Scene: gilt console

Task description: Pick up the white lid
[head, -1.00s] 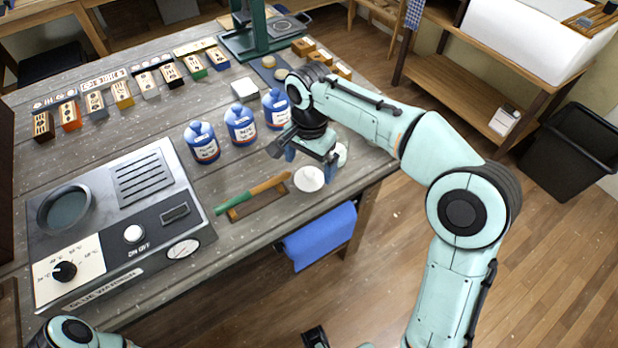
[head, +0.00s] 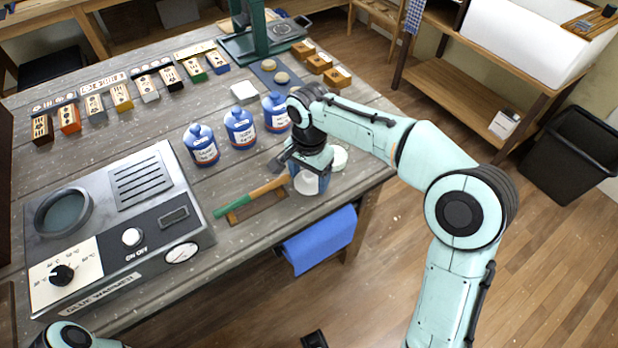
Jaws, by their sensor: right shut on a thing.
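The white lid (head: 307,183) is a small round white disc near the front right edge of the workbench (head: 240,275), in the head view. My right gripper (head: 309,184) reaches down over it from above and is shut on it, with the fingers at its sides. The fingers partly cover the lid. I cannot tell whether it still touches the bench. A second round white piece (head: 340,157) stands just behind the gripper, partly hidden by it. My left gripper is out of view.
A green-and-wood handled tool (head: 250,198) lies left of the gripper. Blue bottles (head: 240,127) stand behind it. The glue warmer (head: 110,225) fills the bench's left front. A blue cloth (head: 320,240) hangs at the front edge.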

